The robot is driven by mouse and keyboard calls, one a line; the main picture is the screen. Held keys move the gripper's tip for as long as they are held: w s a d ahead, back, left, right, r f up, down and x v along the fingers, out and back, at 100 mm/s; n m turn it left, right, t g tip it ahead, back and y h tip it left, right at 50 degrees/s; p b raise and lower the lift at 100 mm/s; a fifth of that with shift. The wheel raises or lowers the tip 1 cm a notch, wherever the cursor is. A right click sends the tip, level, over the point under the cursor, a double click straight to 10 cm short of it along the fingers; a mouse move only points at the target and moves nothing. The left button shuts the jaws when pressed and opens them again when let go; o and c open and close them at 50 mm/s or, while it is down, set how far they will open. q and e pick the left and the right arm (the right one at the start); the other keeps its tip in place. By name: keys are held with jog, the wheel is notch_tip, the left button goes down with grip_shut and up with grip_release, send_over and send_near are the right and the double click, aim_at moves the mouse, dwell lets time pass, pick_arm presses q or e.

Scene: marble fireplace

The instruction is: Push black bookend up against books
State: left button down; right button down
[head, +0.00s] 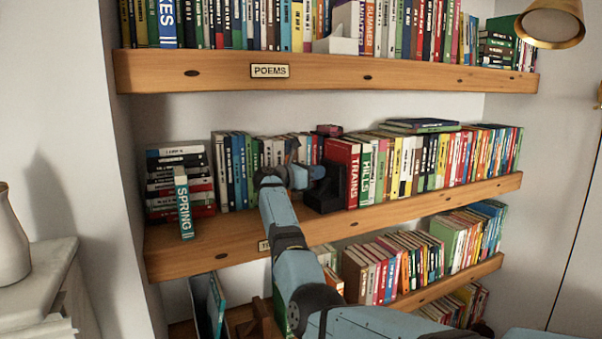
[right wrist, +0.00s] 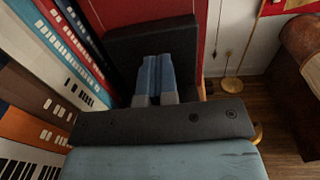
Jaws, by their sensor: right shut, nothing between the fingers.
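The black bookend (head: 327,196) stands upright on the middle shelf, at the left side of the thick red "TRAINS" book (head: 342,160). My right gripper (head: 316,172) is at the bookend's left side, with its fingers shut and empty. In the right wrist view the blue fingertips (right wrist: 155,72) lie in front of the bookend's dark plate (right wrist: 150,38), with a red cover (right wrist: 188,10) behind it. I cannot tell whether the fingertips touch the plate, or whether a small gap is left between bookend and book. My left gripper is out of view.
To the left on the same shelf is another row of books (head: 238,170), partly behind my arm, then a stack (head: 180,165) with "SPRING" (head: 184,205) leaning on it. The "POEMS" shelf (head: 350,73) is overhead. Books (right wrist: 35,85) fill the wrist view's left side.

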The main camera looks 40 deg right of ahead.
aim_at(331, 169)
jog(key=shift+s+d, duration=0.2)
jog(key=shift+d, duration=1.2)
jog(key=shift+s+d+f+b, duration=0.1)
jog(key=shift+d+f+b, duration=0.1)
jog(key=shift+d+b, duration=0.5)
jog(key=shift+b, duration=0.35)
jog(key=shift+d+r, duration=0.1)
jog(key=shift+r, duration=0.05)
